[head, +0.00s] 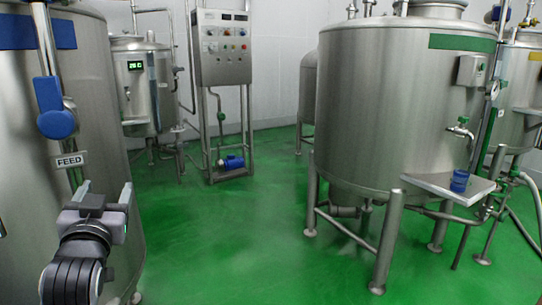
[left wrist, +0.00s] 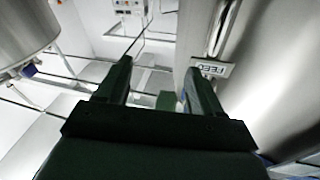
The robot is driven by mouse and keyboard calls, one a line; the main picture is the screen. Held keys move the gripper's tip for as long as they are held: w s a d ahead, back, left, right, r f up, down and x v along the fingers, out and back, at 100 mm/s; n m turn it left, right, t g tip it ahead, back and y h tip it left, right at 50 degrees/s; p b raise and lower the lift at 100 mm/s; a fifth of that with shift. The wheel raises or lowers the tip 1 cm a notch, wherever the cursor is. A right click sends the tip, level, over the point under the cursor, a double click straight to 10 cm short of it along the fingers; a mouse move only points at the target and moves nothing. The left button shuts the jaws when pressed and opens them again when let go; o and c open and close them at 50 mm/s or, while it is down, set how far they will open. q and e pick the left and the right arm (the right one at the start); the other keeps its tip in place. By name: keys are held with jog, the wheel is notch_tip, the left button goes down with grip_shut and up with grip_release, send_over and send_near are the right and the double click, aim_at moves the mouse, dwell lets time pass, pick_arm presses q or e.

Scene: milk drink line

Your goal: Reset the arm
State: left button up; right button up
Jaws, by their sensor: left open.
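My left gripper (head: 104,190) is at the lower left of the head view, in front of the near left steel tank. Its two fingers are apart with nothing between them. In the left wrist view the dark fingers of my left gripper (left wrist: 156,74) also stand apart and empty. The FEED label (head: 70,160) is just above the gripper in the head view, and it shows beside the right finger in the left wrist view (left wrist: 213,69). Above the label is a blue valve handle (head: 48,93) on an upright pipe. My right gripper is in neither view.
The near left tank (head: 95,85) stands close to my left arm. A large tank (head: 385,110) stands at right, with a small shelf (head: 435,184) holding a blue cup (head: 459,181). A control cabinet (head: 222,48) is at the back. The green floor (head: 235,235) between them is clear.

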pick_arm(q)
jog(key=s+d+f+m+g+h+p, duration=0.1)
jog(key=s+d+f+h, duration=0.1)
jog(key=f, duration=0.5)
jog(key=s+d+f+m+g+h+p, duration=0.1)
jog(key=d+f+m+h, duration=0.1)
jog(key=f, duration=0.5)
jog(key=s+d+f+g+h+p, duration=0.1)
jog(key=s+d+f+g+h, duration=0.1)
jog(key=s+f, duration=0.9)
jog(key=s+d+f+g+h+p, duration=0.2)
jog(key=s+d+f+g, duration=0.2)
jog(key=s+f, duration=0.6)
jog(key=shift+s+d+f+m+g, duration=0.35)
jog(key=shift+s+d, duration=0.2)
jog(key=shift+s, duration=0.5)
jog(key=c, duration=0.4)
jog(key=shift+a, duration=0.1)
jog(key=shift+c, duration=0.2)
